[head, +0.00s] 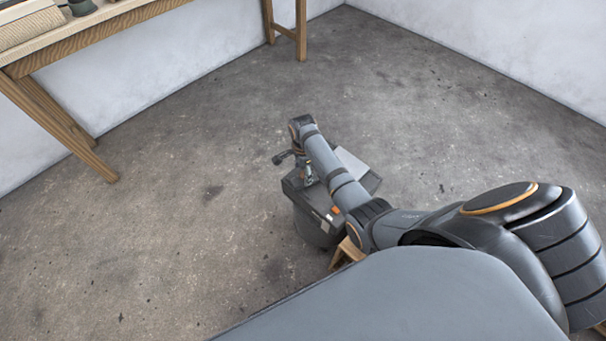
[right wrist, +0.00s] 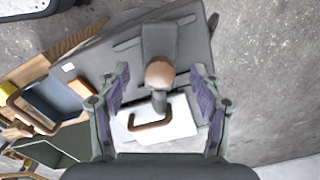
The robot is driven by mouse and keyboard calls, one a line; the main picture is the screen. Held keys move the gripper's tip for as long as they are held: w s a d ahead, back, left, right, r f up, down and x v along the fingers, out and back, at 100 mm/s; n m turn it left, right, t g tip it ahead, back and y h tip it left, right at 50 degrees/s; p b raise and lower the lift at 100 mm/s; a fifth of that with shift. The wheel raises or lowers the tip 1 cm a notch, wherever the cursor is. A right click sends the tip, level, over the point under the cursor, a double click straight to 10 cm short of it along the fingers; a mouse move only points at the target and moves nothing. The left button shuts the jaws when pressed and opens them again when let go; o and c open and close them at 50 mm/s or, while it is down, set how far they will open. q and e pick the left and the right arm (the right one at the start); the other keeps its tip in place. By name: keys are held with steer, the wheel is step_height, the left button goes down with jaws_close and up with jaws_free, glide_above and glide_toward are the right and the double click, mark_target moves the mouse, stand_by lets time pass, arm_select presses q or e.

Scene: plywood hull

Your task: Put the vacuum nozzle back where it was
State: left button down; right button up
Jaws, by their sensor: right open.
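The dark grey vacuum-like machine (head: 315,218) stands on the floor, partly hidden by my right arm. It shows a pale panel on top and an orange detail on its side. My right gripper (head: 308,178) is over its top. In the right wrist view my right gripper (right wrist: 160,86) is open, with a finger on either side of a small part with a tan round end (right wrist: 160,73) and a brown hooked piece (right wrist: 150,124). This may be the nozzle; I cannot tell for sure. Whether the fingers touch it is not clear. My left gripper is not in view.
A wooden table (head: 105,30) stands at the upper left, with wooden legs (head: 300,30) at the back. Wooden pieces and boxes (right wrist: 50,100) lie left in the right wrist view. The concrete floor (head: 150,240) left of the machine is clear.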

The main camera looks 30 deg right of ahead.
mark_target(303, 175)
step_height(303, 175, up, 9)
steer(key=p, duration=0.1)
stand_by(0.6)
